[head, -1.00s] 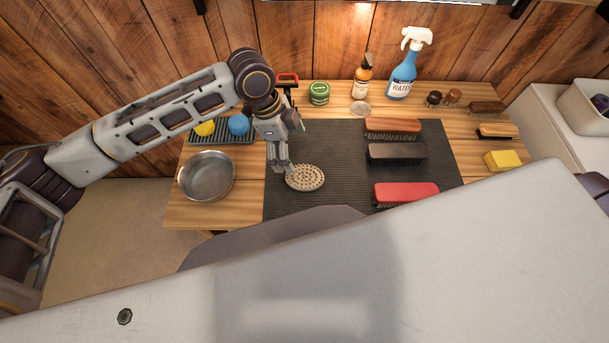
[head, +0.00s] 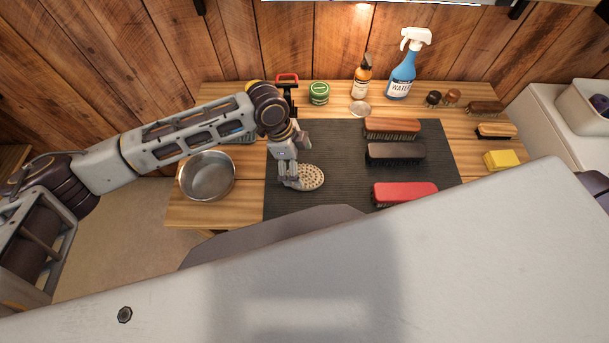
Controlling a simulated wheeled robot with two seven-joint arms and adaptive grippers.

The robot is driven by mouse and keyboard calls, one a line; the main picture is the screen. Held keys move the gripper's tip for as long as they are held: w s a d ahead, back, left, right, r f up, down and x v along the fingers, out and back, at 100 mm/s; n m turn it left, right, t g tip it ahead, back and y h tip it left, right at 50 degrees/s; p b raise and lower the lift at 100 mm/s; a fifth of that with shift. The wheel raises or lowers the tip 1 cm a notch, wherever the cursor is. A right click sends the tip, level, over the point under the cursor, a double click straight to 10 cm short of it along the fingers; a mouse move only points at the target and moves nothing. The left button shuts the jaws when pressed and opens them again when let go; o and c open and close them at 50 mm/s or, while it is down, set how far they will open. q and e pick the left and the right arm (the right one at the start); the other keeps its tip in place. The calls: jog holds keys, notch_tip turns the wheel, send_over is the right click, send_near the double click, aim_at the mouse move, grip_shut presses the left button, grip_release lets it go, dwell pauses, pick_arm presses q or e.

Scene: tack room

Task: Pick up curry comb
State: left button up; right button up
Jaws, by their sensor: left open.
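The curry comb (head: 312,177) is a round, pale beige disc with a studded face. It lies on the dark ribbed mat (head: 340,150), left of the brushes. My left gripper (head: 291,185) is open, with its fingers pointing down at the comb's left side. The fingers hide the comb's left edge. I cannot tell whether they touch it. My right gripper is not in view.
A metal bowl (head: 207,176) stands left of the mat. A wooden brush (head: 392,128), a black brush (head: 395,153) and a red brush (head: 404,193) lie to the right. A green tin (head: 319,93) and a blue spray bottle (head: 402,75) stand behind.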

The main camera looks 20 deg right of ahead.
aim_at(305, 174)
pick_arm(q)
jog(key=shift+f, duration=0.1)
jog(key=shift+p+x, duration=0.55)
jog(key=shift+x, duration=1.9)
jog(key=shift+d, duration=0.1)
jog(key=c, duration=1.2)
jog(key=shift+c, duration=0.2)
notch_tip(305, 174, up, 10)
jog(key=b, duration=0.1)
